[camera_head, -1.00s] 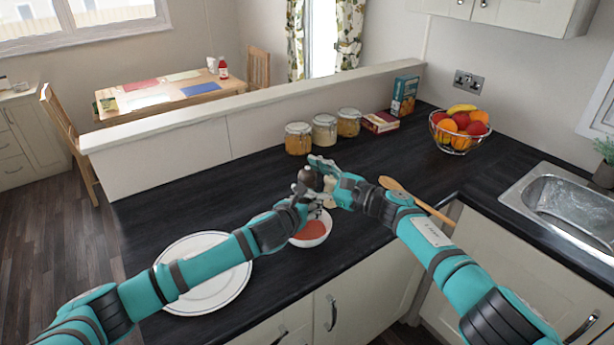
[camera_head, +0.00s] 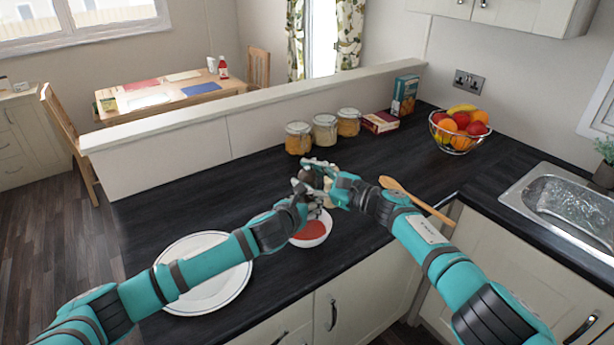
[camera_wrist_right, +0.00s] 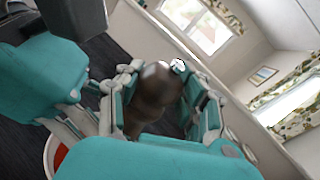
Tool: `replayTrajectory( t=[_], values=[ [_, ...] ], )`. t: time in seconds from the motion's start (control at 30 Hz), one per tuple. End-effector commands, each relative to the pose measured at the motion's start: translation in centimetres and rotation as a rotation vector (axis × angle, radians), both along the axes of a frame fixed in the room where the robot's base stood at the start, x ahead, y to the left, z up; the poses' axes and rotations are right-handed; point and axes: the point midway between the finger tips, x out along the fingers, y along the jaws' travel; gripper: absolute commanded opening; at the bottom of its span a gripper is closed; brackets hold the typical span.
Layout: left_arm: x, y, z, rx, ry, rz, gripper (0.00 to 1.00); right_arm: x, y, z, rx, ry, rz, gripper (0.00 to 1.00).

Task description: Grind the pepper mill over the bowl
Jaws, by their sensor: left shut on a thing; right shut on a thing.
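The pepper mill is dark brown with a rounded, shiny head (camera_wrist_right: 158,82), clear in the right wrist view. In the head view it is mostly hidden between my grippers. My left gripper (camera_head: 302,190) is shut on the mill, lower down. My right gripper (camera_head: 318,172) is shut on the mill's upper part, with its teal fingers on both sides of the head in the wrist view. The white bowl (camera_head: 312,232) with red contents stands on the counter just below the grippers. Part of its rim shows in the wrist view (camera_wrist_right: 50,152). The mill's lower end is hidden.
A white plate (camera_head: 205,290) lies left of the bowl. A wooden spoon (camera_head: 420,202) lies to the right. Jars (camera_head: 325,130), boxes (camera_head: 404,95) and a fruit bowl (camera_head: 458,132) stand behind. The sink (camera_head: 565,200) is at the right.

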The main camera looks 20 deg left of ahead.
Motion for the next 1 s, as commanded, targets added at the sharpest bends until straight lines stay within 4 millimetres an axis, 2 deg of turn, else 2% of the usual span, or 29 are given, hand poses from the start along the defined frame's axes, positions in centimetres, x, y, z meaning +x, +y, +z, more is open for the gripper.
replayTrajectory(
  t=[0.27,1.0],
  values=[
    [-0.01,-0.04,0.07,0.0,-0.001,-0.001,0.12,0.1,-0.01,-0.36,-0.004,0.006,-0.057,0.04],
    [0.03,-0.07,0.19,-0.002,-0.004,-0.001,0.12,0.2,-0.12,-0.04,0.004,0.017,-0.481,0.04]
  ],
)
